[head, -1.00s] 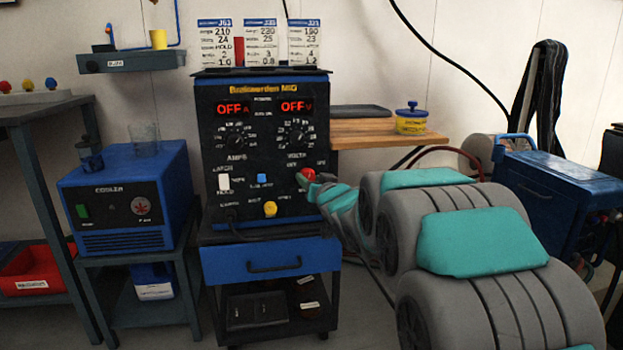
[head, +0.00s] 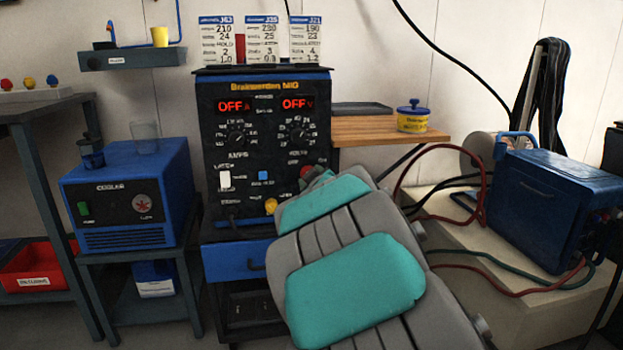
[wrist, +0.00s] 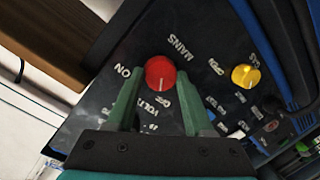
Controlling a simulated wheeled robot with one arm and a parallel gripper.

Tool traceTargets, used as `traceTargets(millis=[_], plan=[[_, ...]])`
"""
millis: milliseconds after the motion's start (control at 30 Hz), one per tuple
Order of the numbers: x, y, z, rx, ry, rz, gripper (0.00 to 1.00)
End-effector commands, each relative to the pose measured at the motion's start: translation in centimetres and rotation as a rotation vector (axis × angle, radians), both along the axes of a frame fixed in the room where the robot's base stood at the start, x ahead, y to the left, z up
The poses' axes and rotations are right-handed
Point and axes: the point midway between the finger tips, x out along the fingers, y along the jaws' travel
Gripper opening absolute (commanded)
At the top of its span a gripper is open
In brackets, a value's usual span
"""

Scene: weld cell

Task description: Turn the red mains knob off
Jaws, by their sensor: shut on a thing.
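The red mains knob (head: 306,171) is at the lower right of the black welder front panel, partly hidden by my arm in the head view. In the wrist view the round red knob (wrist: 160,73) sits between the two green fingers of my gripper (wrist: 159,84), under the printed word MAINS. My gripper is shut on the knob, one finger at each side. A pale mark on the knob points down in the wrist picture. Both red displays (head: 265,105) on the welder read OFF.
A yellow knob (head: 271,206), a white switch (head: 225,180) and a blue switch (head: 263,176) are close by on the panel. A blue cooler (head: 125,200) stands left of the welder. A wooden shelf (head: 375,130) with a yellow tin (head: 412,118) is to the right.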

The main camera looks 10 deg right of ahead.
Motion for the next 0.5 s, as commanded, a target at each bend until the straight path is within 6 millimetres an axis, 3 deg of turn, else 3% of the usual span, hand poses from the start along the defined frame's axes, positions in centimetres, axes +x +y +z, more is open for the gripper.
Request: traceTargets(millis=[500], plan=[[0.04,0.13,0.02,-0.14,-0.001,0.002,0.0]])
